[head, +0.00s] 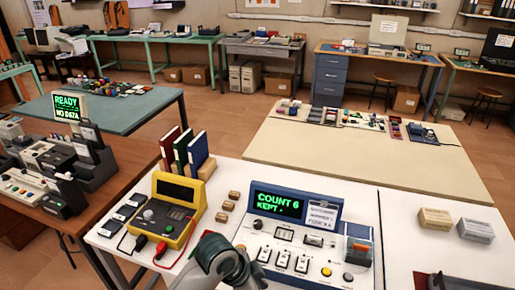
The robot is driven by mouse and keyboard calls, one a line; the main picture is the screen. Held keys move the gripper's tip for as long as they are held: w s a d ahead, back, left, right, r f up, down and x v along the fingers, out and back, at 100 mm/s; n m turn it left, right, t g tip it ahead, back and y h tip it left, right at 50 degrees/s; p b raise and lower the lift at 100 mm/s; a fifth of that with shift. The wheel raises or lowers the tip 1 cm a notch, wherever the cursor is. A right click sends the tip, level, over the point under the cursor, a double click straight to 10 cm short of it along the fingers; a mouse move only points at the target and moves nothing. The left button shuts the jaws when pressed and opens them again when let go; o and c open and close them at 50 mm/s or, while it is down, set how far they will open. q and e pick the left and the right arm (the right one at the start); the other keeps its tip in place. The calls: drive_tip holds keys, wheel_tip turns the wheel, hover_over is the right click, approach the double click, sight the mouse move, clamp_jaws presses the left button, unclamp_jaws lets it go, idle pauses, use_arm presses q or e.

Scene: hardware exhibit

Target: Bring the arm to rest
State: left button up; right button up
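A grey and dark-green rounded part of one of my arms shows at the bottom edge, left of centre. It is in front of the white table (400,213), between a yellow meter device and a blue-and-white console. No fingertips of either gripper show in the head view. I cannot tell whether that arm holds anything. The console (285,235) has a lit screen (278,203) reading "COUNT 6" and "KEPT". The yellow device (168,212) has a dark blank display and red and black leads.
Three upright books (187,150) stand behind the yellow device. Small brown blocks (228,206) lie between the devices. Two small boxes (475,229) sit at the right. A dark object (455,283) is cut off at the bottom right. A wooden table (125,165) with machines stands left.

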use_arm(q)
drive_tip(key=s+a+f+n+t+y, duration=0.15)
drive_tip(key=s+a+f+n, duration=0.35)
drive_tip(key=s+a, duration=0.65)
drive_tip(key=s+a+f+n+t+y, duration=0.1)
drive_tip(key=s+a+f+n+y, duration=0.25)
drive_tip(key=s+a+n, duration=0.6)
drive_tip(key=s+a+f+m+g+b, duration=0.1)
drive_tip(key=a+f+b, duration=0.1)
drive_tip(key=f, duration=1.4)
drive_tip(key=s+a+f+m+g+b, duration=0.1)
drive_tip(key=f, duration=1.5)
drive_tip(key=s+a+f+b, duration=0.2)
drive_tip(key=s+a+f, duration=0.1)
drive_tip(key=s+f, duration=1.4)
wheel_tip(320, 180, down, 2)
drive_tip(key=shift+s+a+f+g+b, duration=0.1)
drive_tip(key=shift+s+a+g+b, duration=0.15)
drive_tip(key=shift+g, duration=0.2)
drive_tip(key=shift+m, duration=0.25)
